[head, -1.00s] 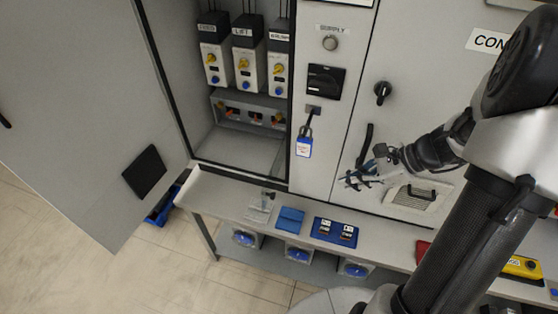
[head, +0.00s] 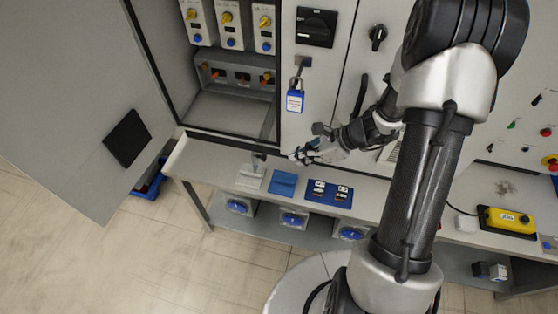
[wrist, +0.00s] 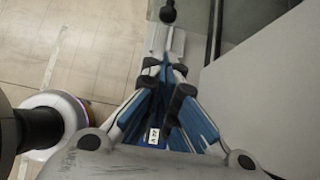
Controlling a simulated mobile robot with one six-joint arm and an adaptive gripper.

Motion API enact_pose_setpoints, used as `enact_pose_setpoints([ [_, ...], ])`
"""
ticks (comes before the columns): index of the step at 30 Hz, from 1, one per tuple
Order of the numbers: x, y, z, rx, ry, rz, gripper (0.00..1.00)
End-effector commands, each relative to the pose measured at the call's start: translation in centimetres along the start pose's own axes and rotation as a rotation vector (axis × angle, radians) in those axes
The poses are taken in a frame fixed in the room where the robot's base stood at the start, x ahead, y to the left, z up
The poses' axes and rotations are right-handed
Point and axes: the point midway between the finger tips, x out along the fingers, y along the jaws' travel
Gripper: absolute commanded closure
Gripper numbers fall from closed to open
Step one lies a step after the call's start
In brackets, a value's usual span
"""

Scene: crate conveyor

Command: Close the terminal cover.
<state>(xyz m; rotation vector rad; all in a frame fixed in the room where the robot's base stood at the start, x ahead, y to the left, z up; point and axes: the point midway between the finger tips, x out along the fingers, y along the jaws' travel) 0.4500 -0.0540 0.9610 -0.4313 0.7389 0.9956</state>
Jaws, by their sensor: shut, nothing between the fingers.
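My gripper (head: 297,156) is shut and empty, above the shelf and in front of the cabinet. In the wrist view its fingertips (wrist: 164,66) meet. A terminal block (head: 238,76) with several coloured parts sits low inside the open cabinet, well left of and behind my gripper. A pale plate with a black knob (head: 260,157) stands on the shelf left of my gripper; it shows beyond the fingertips in the wrist view (wrist: 168,40). I cannot tell for sure which part is the terminal cover.
The cabinet door (head: 70,90) stands wide open at left. A blue padlock (head: 295,101) hangs above my gripper. A blue block (head: 283,184) and a blue tray (head: 318,205) lie on the shelf. A yellow box (head: 510,221) is at right.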

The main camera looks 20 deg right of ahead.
Motion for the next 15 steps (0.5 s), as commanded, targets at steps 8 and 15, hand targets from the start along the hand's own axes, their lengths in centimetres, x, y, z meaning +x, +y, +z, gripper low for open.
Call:
enact_pose_setpoints([
  [8,5.1,0.0,1.1,-0.005,0.001,0.002,1.00],
  [15,6.5,0.0,2.6,-0.001,0.000,0.000,1.00],
])
